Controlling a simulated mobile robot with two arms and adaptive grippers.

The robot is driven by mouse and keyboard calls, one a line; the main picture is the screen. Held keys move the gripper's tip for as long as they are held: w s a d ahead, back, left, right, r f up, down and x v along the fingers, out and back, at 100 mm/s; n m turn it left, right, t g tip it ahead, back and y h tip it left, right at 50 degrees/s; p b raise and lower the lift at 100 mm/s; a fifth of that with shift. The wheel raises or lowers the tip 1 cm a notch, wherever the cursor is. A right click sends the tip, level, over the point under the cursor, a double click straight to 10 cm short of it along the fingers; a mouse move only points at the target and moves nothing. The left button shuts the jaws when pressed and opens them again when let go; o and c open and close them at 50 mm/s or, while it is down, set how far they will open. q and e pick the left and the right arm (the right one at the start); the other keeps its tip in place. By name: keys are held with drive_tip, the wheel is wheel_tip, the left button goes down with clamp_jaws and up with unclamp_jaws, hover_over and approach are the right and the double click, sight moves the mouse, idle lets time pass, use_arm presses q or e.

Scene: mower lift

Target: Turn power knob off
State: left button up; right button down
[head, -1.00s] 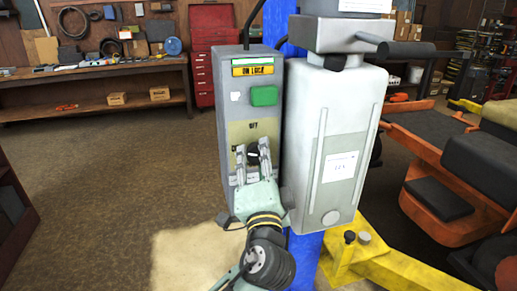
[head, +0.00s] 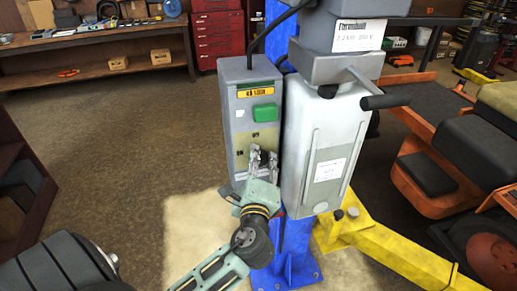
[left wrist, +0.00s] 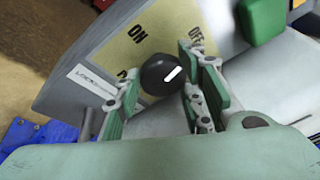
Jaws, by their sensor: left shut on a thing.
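The power knob (left wrist: 161,75) is round and black with a white mark, on a beige plate of the grey control box (head: 238,125). In the left wrist view its mark points to the upper right, on the side of the OFF label (left wrist: 200,38); the ON label (left wrist: 140,33) is above left. My left gripper (head: 263,160) is at the lower front of the box. In the wrist view its fingers (left wrist: 158,95) stand on both sides of the knob, shut on it. The exact finger contact is hard to see, and the head view does not show the knob clearly. My right gripper is not in view.
A green button (head: 265,113) sits above the plate. A white tank-like unit (head: 322,140) stands right beside the box, with a black-gripped handle (head: 385,101). Yellow lift arms (head: 385,250) and an orange mower (head: 435,190) are at right.

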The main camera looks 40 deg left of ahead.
use_arm(q)
drive_tip(key=m+p, duration=0.1)
drive_tip(key=m+g, duration=0.1)
drive_tip(key=shift+s+f+m+p, duration=0.15)
drive_tip(key=shift+f+m+p, duration=0.25)
idle(0.5)
drive_tip(key=o, duration=0.8)
drive_tip(key=shift+o, duration=1.2)
drive_tip(key=shift+a+r, duration=0.1)
drive_tip(key=shift+r, duration=0.2)
